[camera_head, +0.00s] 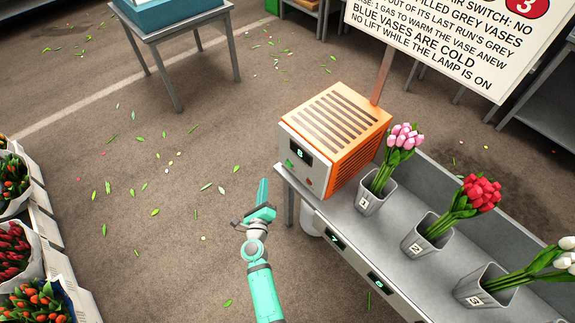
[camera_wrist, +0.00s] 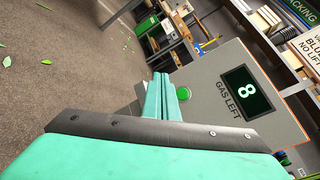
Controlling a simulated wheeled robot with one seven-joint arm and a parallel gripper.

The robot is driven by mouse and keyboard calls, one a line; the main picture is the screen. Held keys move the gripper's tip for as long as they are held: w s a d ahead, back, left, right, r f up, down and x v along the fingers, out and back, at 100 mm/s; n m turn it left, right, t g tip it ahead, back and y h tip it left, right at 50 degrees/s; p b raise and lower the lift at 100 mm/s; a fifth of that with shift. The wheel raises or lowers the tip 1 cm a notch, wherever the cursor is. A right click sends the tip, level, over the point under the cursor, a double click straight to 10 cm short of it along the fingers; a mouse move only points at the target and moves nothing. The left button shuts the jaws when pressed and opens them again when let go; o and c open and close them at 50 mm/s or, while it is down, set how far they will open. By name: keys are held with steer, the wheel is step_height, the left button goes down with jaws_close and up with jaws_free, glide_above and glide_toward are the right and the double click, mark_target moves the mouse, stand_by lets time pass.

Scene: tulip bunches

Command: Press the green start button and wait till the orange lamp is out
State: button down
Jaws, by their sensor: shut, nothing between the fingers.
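The orange slatted machine (camera_head: 338,115) has a grey front panel with a dark display reading 8. The green start button (camera_head: 290,163) is at the panel's left. It also shows in the wrist view (camera_wrist: 183,93), just right of my fingertips, beside the words GAS LEFT. A small reddish round spot (camera_head: 309,183), perhaps the lamp, is low on the panel; whether it is lit I cannot tell. My teal gripper (camera_head: 263,184) is shut and empty, left of the panel and apart from it in the head view. In the wrist view its fingers (camera_wrist: 160,78) point toward the panel beside the button.
Grey vases with pink (camera_head: 376,197), red (camera_head: 428,234) and white tulips (camera_head: 487,287) stand on the grey bench right of the machine. A sign (camera_head: 450,40) rises behind. Tulip crates line the left edge. The floor between is open, with scattered leaves.

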mark_target(289, 165)
steer(key=w+d, duration=0.5)
steer(key=d, duration=0.2)
stand_by(0.6)
steer(key=shift+w+a, duration=0.1)
stand_by(1.9)
steer(key=shift+w+d, duration=0.1)
steer(key=shift+d, duration=0.4)
steer(key=shift+a, duration=0.1)
steer(key=shift+w+d, duration=0.35)
stand_by(0.8)
steer(key=shift+s+a, duration=0.55)
steer(key=shift+a, duration=0.1)
